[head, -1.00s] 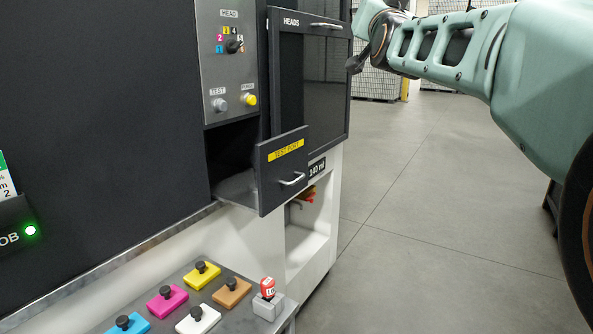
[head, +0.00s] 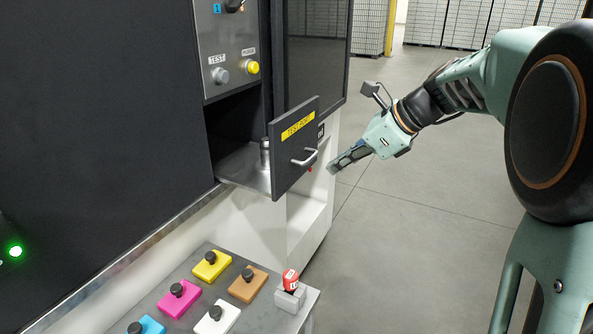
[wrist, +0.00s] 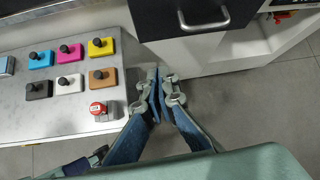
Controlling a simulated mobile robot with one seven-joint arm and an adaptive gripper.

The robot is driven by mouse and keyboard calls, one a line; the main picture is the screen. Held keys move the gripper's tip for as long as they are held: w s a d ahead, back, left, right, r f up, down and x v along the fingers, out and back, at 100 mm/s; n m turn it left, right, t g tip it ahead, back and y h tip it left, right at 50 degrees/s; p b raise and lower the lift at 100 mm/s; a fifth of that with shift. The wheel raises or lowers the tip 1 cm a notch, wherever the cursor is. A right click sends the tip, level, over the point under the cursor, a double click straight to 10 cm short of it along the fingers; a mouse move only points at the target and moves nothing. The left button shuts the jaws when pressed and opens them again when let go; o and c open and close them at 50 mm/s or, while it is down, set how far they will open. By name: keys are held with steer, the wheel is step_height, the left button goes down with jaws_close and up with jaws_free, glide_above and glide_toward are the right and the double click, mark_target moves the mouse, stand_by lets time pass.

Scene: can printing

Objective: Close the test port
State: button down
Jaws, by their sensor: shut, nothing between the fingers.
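The test port (head: 296,148) is a dark drawer with a yellow label and a silver bar handle (head: 305,157). It stands pulled out of the machine, and a metal can (head: 265,150) shows on its tray behind the front panel. My gripper (head: 334,170) is in front of the drawer and to the right of its handle, shut and empty, apart from it. In the wrist view the handle (wrist: 204,25) is above and right of my closed fingertips (wrist: 157,72), and the drawer front shows at the top.
A grey shelf (head: 258,312) with several coloured knobbed blocks and a red-topped item (head: 290,279) juts out below the drawer. Above the port is a panel with a TEST button (head: 220,75) and a yellow button (head: 252,68). The floor at right is clear.

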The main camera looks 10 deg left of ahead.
steer(key=s+a+m, duration=0.1)
steer(key=g, duration=0.1)
glide_toward(278, 189)
steer(key=shift+y, duration=0.4)
steer(key=f, duration=0.1)
steer(key=a+f, duration=0.1)
steer(key=f, duration=0.1)
steer(key=a+f, duration=0.1)
steer(key=shift+w+a+f, duration=0.1)
steer(key=shift+w+f, duration=0.2)
steer(key=shift+w, duration=0.1)
steer(key=shift+w+a, duration=0.25)
steer(key=shift+a, duration=0.3)
